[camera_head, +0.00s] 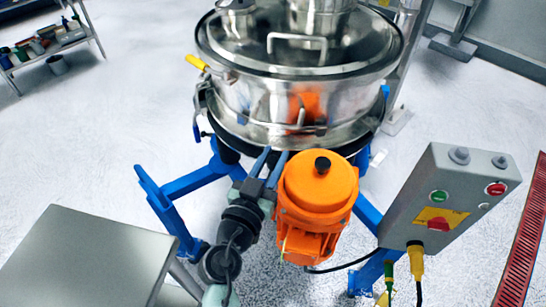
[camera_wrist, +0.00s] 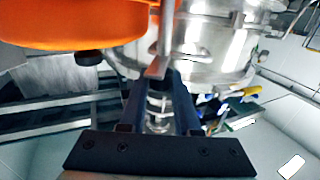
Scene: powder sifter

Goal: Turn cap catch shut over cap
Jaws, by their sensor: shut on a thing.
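My gripper (camera_head: 271,158) reaches up to the lower front of the steel sifter (camera_head: 262,100), just left of the orange motor (camera_head: 318,185). In the wrist view my gripper (camera_wrist: 158,84) has its two dark fingers closed at the end of a thin steel bar (camera_wrist: 164,42), which looks like the cap catch. In the head view my fingers and the drum's edge hide the bar. The cap under the catch cannot be made out clearly. A round, ribbed steel part (camera_wrist: 158,105) shows between the fingers.
The motor is close beside my gripper on the right. Blue legs (camera_head: 190,182) stand around it. A grey control box (camera_head: 450,200) is at right, and a grey table (camera_head: 85,262) at lower left. A yellow-handled lever (camera_head: 196,62) is at the drum's left.

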